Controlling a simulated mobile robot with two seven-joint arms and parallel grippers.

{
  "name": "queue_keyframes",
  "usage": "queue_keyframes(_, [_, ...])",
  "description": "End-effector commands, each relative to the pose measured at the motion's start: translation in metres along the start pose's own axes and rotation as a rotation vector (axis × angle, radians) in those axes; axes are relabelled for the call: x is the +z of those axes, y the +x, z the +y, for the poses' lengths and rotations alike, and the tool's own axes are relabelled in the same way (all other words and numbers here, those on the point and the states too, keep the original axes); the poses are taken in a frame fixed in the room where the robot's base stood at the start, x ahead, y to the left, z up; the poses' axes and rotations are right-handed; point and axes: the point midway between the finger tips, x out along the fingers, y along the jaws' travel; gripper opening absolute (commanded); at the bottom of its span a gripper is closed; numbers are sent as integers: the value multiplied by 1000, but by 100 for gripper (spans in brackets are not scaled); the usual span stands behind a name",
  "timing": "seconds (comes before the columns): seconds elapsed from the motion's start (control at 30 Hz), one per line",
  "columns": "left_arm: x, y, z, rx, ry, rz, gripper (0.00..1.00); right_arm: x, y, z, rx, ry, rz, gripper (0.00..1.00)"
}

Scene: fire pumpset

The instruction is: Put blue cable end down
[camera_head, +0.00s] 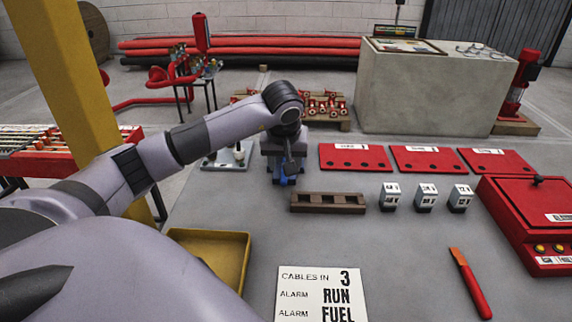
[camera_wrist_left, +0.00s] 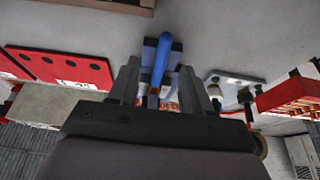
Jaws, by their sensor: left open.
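The blue cable end (camera_head: 284,180) is at the back middle of the grey table, just below my left gripper (camera_head: 286,158). In the left wrist view the blue cable end (camera_wrist_left: 161,60) is a blue rod with a copper-coloured tip. It lies between the two spread fingers of my left gripper (camera_wrist_left: 159,72), with gaps showing on both sides. A dark block (camera_wrist_left: 150,46) is behind it. The head view does not show clearly whether the cable end touches the table. My right gripper is not in view.
A brown slotted block (camera_head: 328,203) lies just right of the cable end. Red plates (camera_head: 355,158), small white-and-grey blocks (camera_head: 425,198) and a red box (camera_head: 530,220) are to the right. A yellow tray (camera_head: 238,262), a white sign (camera_head: 320,295) and a red-handled tool (camera_head: 470,284) are nearer.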

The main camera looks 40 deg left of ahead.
Motion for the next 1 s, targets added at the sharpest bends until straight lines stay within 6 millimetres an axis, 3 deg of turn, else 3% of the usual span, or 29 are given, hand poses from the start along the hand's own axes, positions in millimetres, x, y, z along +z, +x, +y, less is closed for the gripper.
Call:
queue_keyframes(0.3, [4, 41, -4, 2, 0, -2, 49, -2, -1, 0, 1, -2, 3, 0])
queue_keyframes(0.6, [4, 45, -4, 2, 1, -1, 49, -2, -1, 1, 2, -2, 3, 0])
queue_keyframes(0.73, [4, 45, -4, 3, 1, -1, 7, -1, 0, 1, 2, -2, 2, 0])
queue_keyframes(0.77, [4, 45, -4, 3, 1, -1, 0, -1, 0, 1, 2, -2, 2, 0])
queue_keyframes(1.0, [3, 45, -4, 3, 0, 0, 0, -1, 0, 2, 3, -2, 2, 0])
